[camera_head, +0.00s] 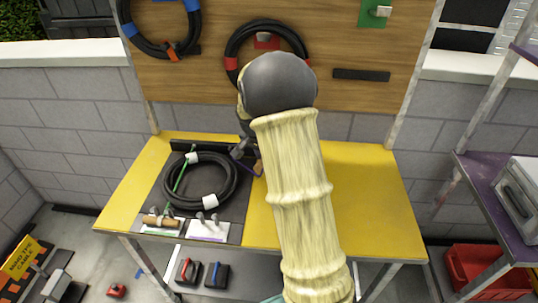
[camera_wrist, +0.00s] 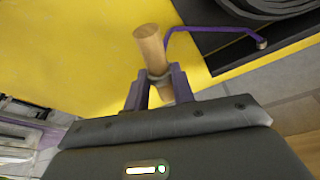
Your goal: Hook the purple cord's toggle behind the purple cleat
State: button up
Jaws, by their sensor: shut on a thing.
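My gripper (camera_wrist: 160,88) is shut on a wooden toggle (camera_wrist: 150,48), which stands out between its purple fingers over the yellow table. The purple cord (camera_wrist: 205,29) runs from the toggle to a small metal fitting (camera_wrist: 262,43) on the dark mat. In the head view the toggle (camera_head: 258,167) shows small beside the mat's right edge, and my arm hides much of the gripper. A plate with two metal posts (camera_head: 207,218), apparently the purple cleat, is at the mat's front right, with nothing seen behind its posts. It is not visible in the wrist view.
A black cable coil (camera_head: 232,185) with white bands lies on the mat (camera_head: 165,190). A green cord (camera_head: 179,178) crosses it toward another wooden toggle (camera_head: 160,222) at the front-left cleat. The yellow table (camera_head: 370,200) is clear on the right.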

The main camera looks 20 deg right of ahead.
jog(key=a+m, duration=0.1)
jog(key=s+a+m, duration=0.1)
jog(key=a+m, duration=0.1)
jog(key=shift+s+a+g+b, duration=0.1)
jog(key=shift+s+g+b, duration=0.2)
jog(key=shift+g, duration=0.1)
jog(key=s+a+m+g+p, duration=0.2)
jog(key=s+a+m+p, duration=0.3)
jog(key=a+m, duration=0.5)
jog(key=shift+g+p, duration=0.4)
jog(key=shift+p, duration=0.05)
jog(key=shift+s, duration=0.1)
jog(key=s+a+p, duration=0.4)
jog(key=a, duration=0.6)
jog(key=shift+s+a, duration=0.2)
jog(key=shift+s, duration=0.1)
dwell(0.4)
